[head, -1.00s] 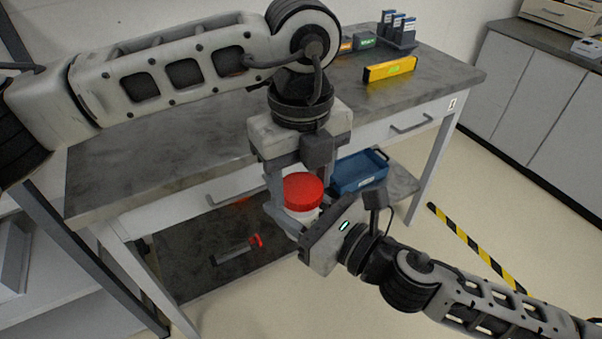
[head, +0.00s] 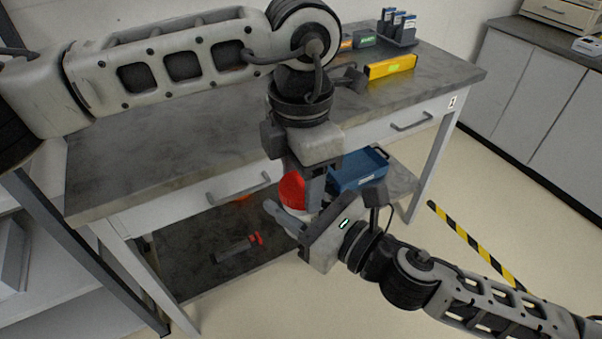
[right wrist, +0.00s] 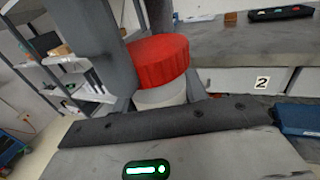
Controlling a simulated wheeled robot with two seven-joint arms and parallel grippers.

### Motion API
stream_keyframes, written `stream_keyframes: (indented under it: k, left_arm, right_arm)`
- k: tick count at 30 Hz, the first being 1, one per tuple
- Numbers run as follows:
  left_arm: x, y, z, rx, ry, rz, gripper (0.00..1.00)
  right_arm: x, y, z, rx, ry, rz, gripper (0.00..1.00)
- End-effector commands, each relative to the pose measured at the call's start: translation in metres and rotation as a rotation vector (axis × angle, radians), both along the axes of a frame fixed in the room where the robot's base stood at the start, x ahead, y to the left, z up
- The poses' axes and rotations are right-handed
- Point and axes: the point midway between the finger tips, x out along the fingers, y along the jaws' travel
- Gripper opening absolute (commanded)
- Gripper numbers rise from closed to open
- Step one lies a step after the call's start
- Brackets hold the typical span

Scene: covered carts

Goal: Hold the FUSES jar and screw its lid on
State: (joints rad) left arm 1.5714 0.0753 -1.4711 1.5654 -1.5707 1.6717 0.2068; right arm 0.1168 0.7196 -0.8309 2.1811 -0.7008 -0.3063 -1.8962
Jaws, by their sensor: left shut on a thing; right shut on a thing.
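The red lid (head: 291,190) is on top of the pale jar, between the fingers of my left gripper (head: 303,180), which reaches down from above and is shut on it. In the right wrist view the lid (right wrist: 158,62) sits directly over the whitish jar body (right wrist: 160,95), looking slightly tilted there. My right gripper (head: 290,217) comes in from the right, below the lid, and is shut on the jar. The jar is mostly hidden by the grippers in the head view, and no FUSES label is readable. Both are held in front of the workbench's front edge.
The grey workbench (head: 150,150) has a yellow box (head: 390,67) and a rack of small blue-grey items (head: 398,30) at its back right. On its lower shelf are a blue tray (head: 358,172) and a red-and-dark tool (head: 238,248).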

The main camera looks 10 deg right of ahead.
Motion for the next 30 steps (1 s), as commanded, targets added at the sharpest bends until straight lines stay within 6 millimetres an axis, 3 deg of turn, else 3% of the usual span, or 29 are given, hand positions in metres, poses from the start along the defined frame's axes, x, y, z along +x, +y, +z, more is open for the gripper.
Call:
stream_keyframes:
  k: [12, 15, 20, 21, 23, 30]
  left_arm:
    - [0.0, 0.0, -0.0002, 0.0, 0.0, -1.034, 0.26]
    - [-0.0001, 0.0, -0.0004, 0.001, 0.001, -1.205, 0.26]
    - [-0.0001, 0.0, -0.0004, 0.0, 0.001, -1.203, 0.26]
    - [-0.0001, 0.0, -0.0004, 0.0, 0.001, -1.202, 0.65]
    - [-0.0001, 0.0, -0.0004, 0.0, 0.0, -1.202, 0.79]
    - [0.0, 0.0, -0.0004, 0.001, 0.002, -1.201, 0.79]
  right_arm:
    - [-0.0002, 0.0001, -0.0001, 0.0, 0.0, 0.001, 0.0]
    - [-0.0001, 0.0002, -0.0002, 0.0, 0.0, 0.001, 0.0]
    - [-0.0001, 0.0001, -0.0002, 0.0, 0.0, 0.0, 0.0]
    - [-0.0001, 0.0001, -0.0002, 0.0, 0.0, 0.0, 0.0]
    - [-0.0001, 0.0001, -0.0002, 0.0, 0.0, 0.0, 0.0]
    - [-0.0001, 0.0001, 0.0, 0.0, 0.0, 0.0, 0.0]
